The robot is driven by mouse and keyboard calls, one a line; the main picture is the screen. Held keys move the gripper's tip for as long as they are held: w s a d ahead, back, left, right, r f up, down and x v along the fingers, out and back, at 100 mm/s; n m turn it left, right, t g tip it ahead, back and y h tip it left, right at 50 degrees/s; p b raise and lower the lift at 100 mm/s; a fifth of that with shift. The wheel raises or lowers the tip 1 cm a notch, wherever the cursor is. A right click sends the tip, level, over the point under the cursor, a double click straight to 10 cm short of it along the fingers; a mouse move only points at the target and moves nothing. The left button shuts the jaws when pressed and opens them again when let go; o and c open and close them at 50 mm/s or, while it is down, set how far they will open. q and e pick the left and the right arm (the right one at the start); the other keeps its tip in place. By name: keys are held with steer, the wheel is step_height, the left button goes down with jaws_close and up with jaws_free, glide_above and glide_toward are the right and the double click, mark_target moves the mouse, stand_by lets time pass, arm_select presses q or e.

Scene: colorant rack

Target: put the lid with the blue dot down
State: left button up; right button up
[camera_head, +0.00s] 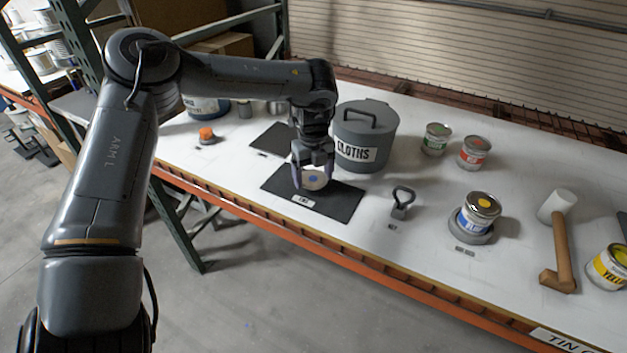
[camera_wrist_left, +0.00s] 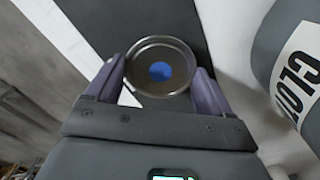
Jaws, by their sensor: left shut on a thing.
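The round metal lid with the blue dot (camera_head: 313,179) is between the fingers of my left gripper (camera_head: 311,177), over the black mat (camera_head: 340,201) with a small white label. In the left wrist view the lid (camera_wrist_left: 160,66) lies flat between the two purple fingertips of the left gripper (camera_wrist_left: 161,82), which is shut on its rim. I cannot tell whether the lid touches the mat or hangs just above it. My right gripper is not in view.
The grey CLOTHS bin (camera_head: 366,138) stands close right of the gripper. A second dark mat (camera_head: 272,139) lies behind. A blue-labelled tin (camera_head: 478,213), an opener-like tool (camera_head: 402,202), a mallet (camera_head: 560,240) and a yellow tin (camera_head: 608,266) are to the right.

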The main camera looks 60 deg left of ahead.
arm_select(q)
steer(key=shift+f, duration=0.85)
steer(key=shift+f, duration=0.1)
steer(key=o, duration=0.9)
steer(key=shift+c, duration=0.2)
